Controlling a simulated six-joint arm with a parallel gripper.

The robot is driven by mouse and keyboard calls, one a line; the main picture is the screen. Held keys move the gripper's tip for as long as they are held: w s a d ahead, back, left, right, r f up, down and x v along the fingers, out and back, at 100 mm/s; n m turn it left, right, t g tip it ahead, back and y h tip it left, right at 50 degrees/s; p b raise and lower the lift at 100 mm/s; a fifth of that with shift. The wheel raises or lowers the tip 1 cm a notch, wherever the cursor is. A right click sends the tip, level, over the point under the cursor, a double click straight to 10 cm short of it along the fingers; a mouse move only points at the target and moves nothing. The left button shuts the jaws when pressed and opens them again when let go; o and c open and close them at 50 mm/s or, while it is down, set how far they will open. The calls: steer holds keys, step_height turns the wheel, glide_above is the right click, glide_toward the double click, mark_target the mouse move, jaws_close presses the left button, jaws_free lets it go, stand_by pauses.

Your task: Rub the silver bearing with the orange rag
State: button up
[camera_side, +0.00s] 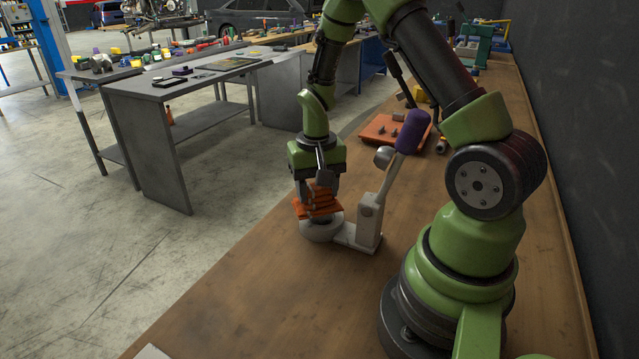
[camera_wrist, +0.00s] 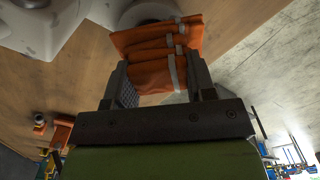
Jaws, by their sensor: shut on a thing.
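My gripper (camera_side: 318,183) points down and is shut on the folded orange rag (camera_side: 317,205). In the wrist view the rag (camera_wrist: 152,50) sits between the two fingers of my gripper (camera_wrist: 155,75), its folds sticking out past the tips. The silver bearing (camera_side: 320,231) is a round, pale grey piece low on the bench, directly under the rag. Its upper part is hidden by the rag, which looks to be at or on its top; I cannot tell if they touch. Part of the bearing's ring (camera_wrist: 147,10) shows beyond the rag in the wrist view.
A pale grey press block (camera_side: 367,222) with a purple-handled lever (camera_side: 412,132) stands close to the right of the bearing. An orange tray (camera_side: 380,129) with small parts lies farther back. The wooden bench (camera_side: 270,305) is clear in front and on the left.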

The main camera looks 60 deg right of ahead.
steer(key=d, duration=0.3)
steer(key=shift+d, duration=0.15)
step_height(320, 180, up, 8)
stand_by(0.6)
steer(key=shift+r, duration=0.1)
